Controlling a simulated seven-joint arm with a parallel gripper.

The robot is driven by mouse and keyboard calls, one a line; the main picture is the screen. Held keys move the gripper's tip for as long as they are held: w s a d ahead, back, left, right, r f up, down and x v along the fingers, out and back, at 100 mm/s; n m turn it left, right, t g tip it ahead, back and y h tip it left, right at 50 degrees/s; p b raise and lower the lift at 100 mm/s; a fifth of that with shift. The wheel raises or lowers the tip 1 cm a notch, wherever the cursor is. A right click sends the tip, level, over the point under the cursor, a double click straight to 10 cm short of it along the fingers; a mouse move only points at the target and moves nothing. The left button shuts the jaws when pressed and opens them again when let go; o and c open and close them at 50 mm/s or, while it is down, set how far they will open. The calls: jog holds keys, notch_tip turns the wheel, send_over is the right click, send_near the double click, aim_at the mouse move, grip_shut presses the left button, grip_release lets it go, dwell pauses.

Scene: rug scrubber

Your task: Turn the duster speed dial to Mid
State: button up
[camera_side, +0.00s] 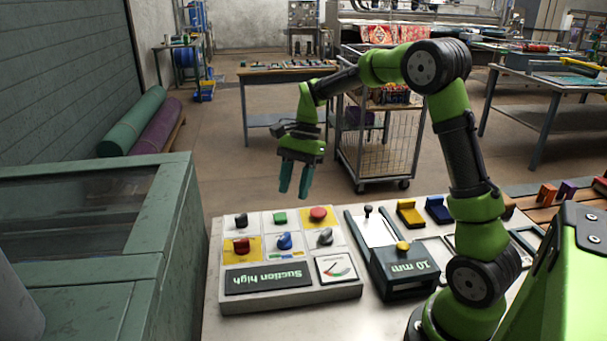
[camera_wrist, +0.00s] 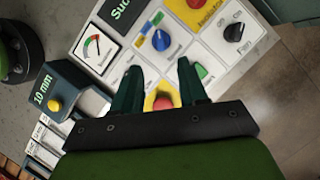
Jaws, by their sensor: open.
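My gripper (camera_side: 294,191) is open and empty, fingers pointing down, above the far edge of the control panel (camera_side: 350,293). In the wrist view, my gripper (camera_wrist: 160,70) has its fingers apart over the panel. A blue dial (camera_side: 284,240) stands in the panel's front row on a label with coloured marks; the blue dial (camera_wrist: 160,40) also shows beyond the fingertips. A grey knob (camera_side: 325,236) is to its right in the side view. Labels are too small to tell which is the duster speed dial, or its setting. Nothing touches either knob.
The panel also has a black knob (camera_side: 241,220), green button (camera_side: 279,217), red button (camera_side: 318,214), red-on-yellow isolator (camera_side: 241,246), "Suction high" display (camera_side: 268,280) and gauge (camera_side: 336,268). A "10 mm" device (camera_side: 405,270) stands right. Air above the panel is clear.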

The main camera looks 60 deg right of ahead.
aim_at(284, 236)
jog(key=x, duration=1.1)
jog(key=shift+f, duration=0.1)
grip_shut()
